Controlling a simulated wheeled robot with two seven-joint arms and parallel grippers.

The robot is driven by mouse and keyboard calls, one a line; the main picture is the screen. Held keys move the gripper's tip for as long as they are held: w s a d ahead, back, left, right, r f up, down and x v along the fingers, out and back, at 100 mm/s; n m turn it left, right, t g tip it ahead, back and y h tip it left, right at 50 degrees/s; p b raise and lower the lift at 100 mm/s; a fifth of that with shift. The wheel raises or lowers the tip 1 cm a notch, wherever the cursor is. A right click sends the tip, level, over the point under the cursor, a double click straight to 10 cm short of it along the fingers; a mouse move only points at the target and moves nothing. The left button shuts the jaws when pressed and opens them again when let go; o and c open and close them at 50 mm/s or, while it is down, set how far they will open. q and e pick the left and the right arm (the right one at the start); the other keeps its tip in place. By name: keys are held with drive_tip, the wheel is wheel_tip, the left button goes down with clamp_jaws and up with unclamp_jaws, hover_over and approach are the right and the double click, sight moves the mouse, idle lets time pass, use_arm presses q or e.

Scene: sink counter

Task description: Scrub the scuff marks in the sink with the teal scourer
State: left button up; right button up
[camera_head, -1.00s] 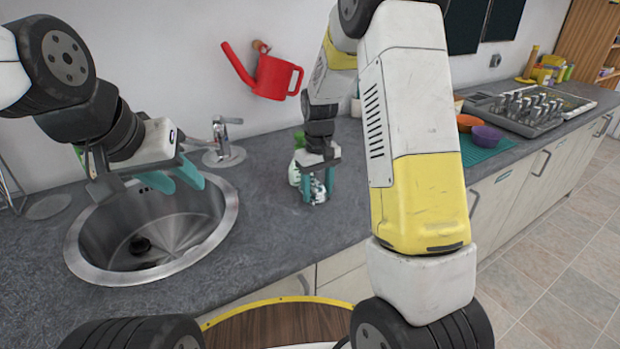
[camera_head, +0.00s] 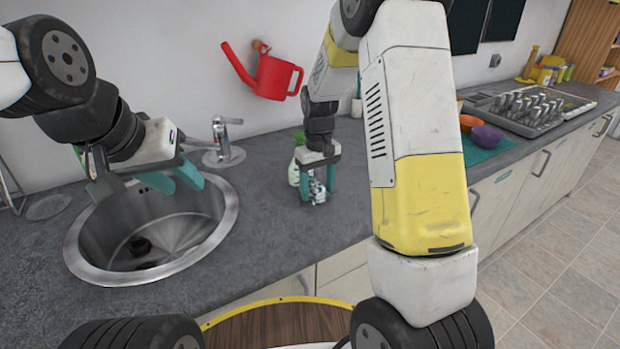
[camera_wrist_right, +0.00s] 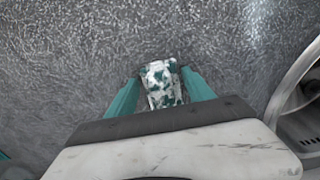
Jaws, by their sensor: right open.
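The scourer (camera_head: 317,189), a small block patterned in white and teal, is on the grey counter right of the sink. It also shows in the right wrist view (camera_wrist_right: 163,86). My right gripper (camera_head: 318,182) points down over it, open, with one teal finger on each side. In the wrist view a narrow gap shows beside the scourer; firm contact cannot be told. The round steel sink (camera_head: 228,225) is at the left. My left gripper (camera_head: 172,180) is open and empty above its back part. I cannot make out scuff marks in the bowl; the arm hides part of it.
A tap (camera_head: 222,140) stands behind the sink. A green-and-white bottle (camera_head: 295,165) stands close behind my right gripper. A red watering can (camera_head: 272,77) hangs on the wall. A purple bowl (camera_head: 487,137) lies on a teal mat at the right. Counter between sink and scourer is clear.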

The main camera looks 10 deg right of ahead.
sight(318, 185)
drive_tip(key=shift+r, duration=0.55)
clamp_jaws()
drive_tip(key=shift+r, duration=3)
